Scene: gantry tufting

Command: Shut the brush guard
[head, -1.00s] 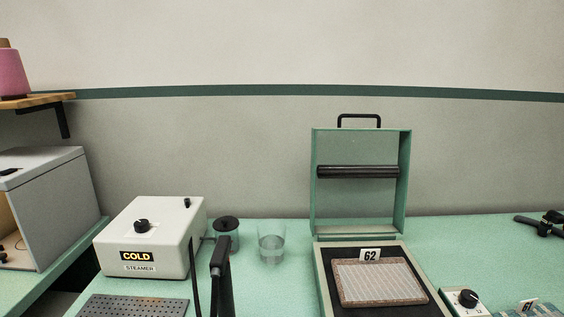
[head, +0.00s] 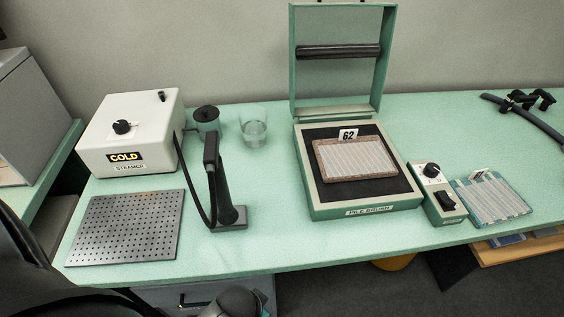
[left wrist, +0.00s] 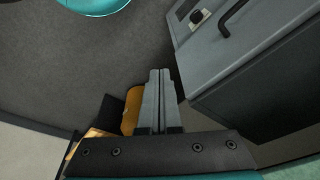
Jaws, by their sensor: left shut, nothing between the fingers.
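The brush guard (head: 383,68) is a green lid frame with a dark roller (head: 340,51) across it. It stands upright, open, at the back of the green pile brush box (head: 310,178). Its top handle is cut off by the head view's upper edge. In the box, a brown-edged striped sample (head: 355,160) with tag 62 lies on a dark bed. My left gripper (left wrist: 160,73) shows in the left wrist view, shut and empty, pointing over the floor beside a grey cabinet. I cannot make out its fingers in the head view. My right gripper is not in view.
A switch box (head: 438,195) and striped sample (head: 492,200) are at right. The front middle bench is clear.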

